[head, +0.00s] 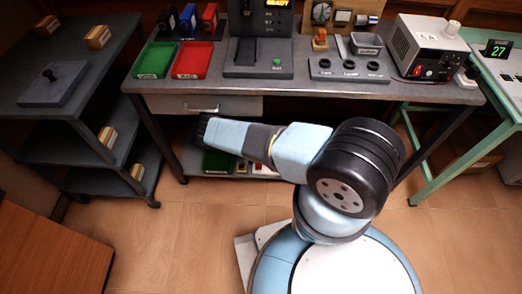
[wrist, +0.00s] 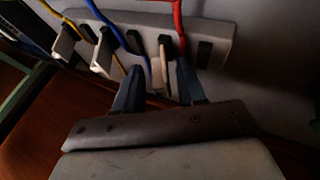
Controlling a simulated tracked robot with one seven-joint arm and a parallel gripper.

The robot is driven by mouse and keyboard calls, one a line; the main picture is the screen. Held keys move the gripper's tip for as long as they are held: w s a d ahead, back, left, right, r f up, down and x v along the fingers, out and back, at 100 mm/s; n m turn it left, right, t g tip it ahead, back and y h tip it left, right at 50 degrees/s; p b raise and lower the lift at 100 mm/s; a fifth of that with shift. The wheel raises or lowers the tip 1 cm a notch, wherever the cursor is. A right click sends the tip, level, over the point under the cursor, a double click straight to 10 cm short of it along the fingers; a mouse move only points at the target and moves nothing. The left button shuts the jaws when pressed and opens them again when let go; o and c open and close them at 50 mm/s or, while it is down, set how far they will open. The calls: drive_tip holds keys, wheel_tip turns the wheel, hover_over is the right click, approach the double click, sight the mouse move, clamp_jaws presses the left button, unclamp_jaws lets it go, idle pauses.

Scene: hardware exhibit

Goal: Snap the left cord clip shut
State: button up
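In the wrist view a pale strip (wrist: 215,30) carries a row of cord clips with cream levers. The left clip (wrist: 65,41) is at the strip's left end, with a yellow cord above it. A middle clip (wrist: 102,52) is beside the blue cord (wrist: 108,22), and a right clip (wrist: 161,60) is beside the red cord (wrist: 178,18). All three levers stick out towards the camera. My gripper (wrist: 160,88) is open, its dark fingers on either side of the right clip's lever; I cannot tell whether they touch it. In the head view I cannot make out the clips.
In the head view the grey workbench (head: 300,80) holds red and green trays, a power supply (head: 428,45) and panels. A dark shelf unit (head: 70,100) stands left, and a green-framed table (head: 500,75) stands right.

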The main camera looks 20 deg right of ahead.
clamp_jaws()
idle(0.3)
drive_tip(key=shift+s+f, duration=0.1)
drive_tip(key=shift+s+a+f+g+h, duration=0.15)
drive_tip(key=shift+s+f+g+h, duration=0.05)
drive_tip(key=shift+h, duration=0.35)
drive_tip(key=shift+s+a+f+g+h, duration=0.1)
drive_tip(key=shift+s+f+g+h, duration=0.1)
drive_tip(key=shift+h, duration=0.35)
drive_tip(key=shift+w+n, duration=0.1)
drive_tip(key=shift+n, duration=0.2)
drive_tip(key=shift+w+a+h, duration=0.1)
drive_tip(key=shift+h, duration=0.2)
drive_tip(key=shift+w+r, duration=0.15)
